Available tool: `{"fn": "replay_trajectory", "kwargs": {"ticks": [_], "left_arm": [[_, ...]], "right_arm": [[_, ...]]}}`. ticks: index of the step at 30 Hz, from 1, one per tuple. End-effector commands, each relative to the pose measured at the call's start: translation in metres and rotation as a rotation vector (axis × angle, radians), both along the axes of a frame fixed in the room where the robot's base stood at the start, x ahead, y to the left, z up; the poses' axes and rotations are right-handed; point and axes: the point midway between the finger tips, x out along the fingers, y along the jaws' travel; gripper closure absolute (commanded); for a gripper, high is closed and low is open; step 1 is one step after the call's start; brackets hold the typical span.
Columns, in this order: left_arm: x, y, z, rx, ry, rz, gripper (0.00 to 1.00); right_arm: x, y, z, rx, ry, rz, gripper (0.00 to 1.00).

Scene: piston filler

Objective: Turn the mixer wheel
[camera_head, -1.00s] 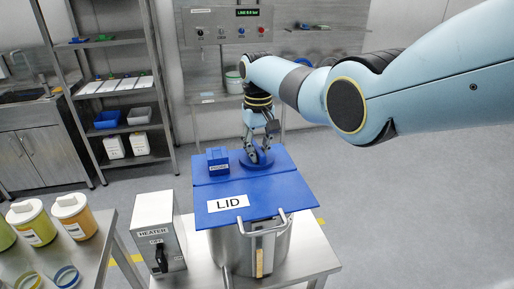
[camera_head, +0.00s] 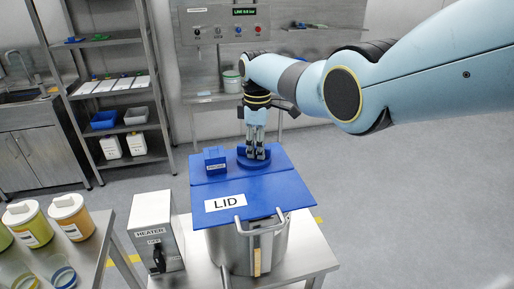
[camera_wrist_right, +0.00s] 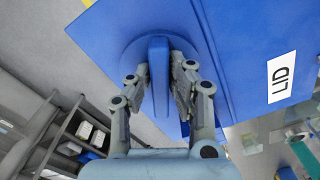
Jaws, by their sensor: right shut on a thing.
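The mixer wheel (camera_head: 243,161) is a round blue disc on the back part of the blue lid, on top of a steel pot (camera_head: 225,248). In the right wrist view, a raised blue bar (camera_wrist_right: 158,68) crosses the wheel (camera_wrist_right: 130,52). My right gripper (camera_head: 257,155) reaches down onto the wheel from above. In the right wrist view its fingers (camera_wrist_right: 161,90) stand on both sides of the bar, shut on it. The fingers partly hide the wheel in the head view. My left gripper is not in view.
A small blue box (camera_head: 215,160) stands on the lid left of the wheel. The lid (camera_head: 270,195) is labelled LID. A heater box (camera_head: 157,232) stands left of the pot. Jars (camera_head: 72,215) stand on a table at the lower left. The floor to the right is clear.

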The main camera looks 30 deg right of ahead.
Motion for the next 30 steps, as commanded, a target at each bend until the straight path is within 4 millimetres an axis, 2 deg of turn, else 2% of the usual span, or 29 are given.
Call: {"fn": "replay_trajectory", "kwargs": {"ticks": [6,15,30], "left_arm": [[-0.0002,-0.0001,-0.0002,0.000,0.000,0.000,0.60],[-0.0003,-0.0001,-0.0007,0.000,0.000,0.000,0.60],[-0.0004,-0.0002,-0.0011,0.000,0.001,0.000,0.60]], "right_arm": [[0.0028,-0.0011,0.0013,0.000,-0.004,0.187,1.00],[0.0051,-0.0018,0.0018,-0.001,-0.006,0.377,1.00],[0.0058,-0.0021,0.0018,-0.001,-0.006,0.474,1.00]]}}
